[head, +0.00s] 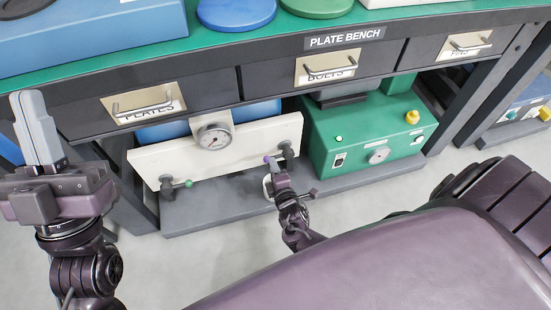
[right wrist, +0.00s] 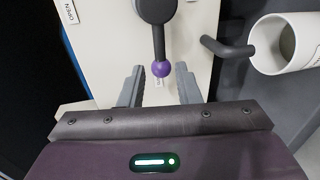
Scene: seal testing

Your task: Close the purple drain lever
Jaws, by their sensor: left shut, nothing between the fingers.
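The purple drain lever (right wrist: 157,42) has a dark arm and a purple ball at its end. In the right wrist view it hangs from a round pivot, the ball pointing towards my gripper. In the head view its purple ball (head: 267,159) shows at the right end of the cream panel (head: 235,148). My right gripper (right wrist: 159,68) is open, its fingers on either side of the ball in the picture; I see no contact. In the head view the right gripper (head: 279,178) is small and partly hidden. My left gripper (head: 36,128) is shut and empty, far left.
A white cup (right wrist: 286,43) on a dark bracket stands close right of my right gripper. A gauge (head: 213,137), a green-tipped lever (head: 188,183) and a green box (head: 370,135) are under the bench.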

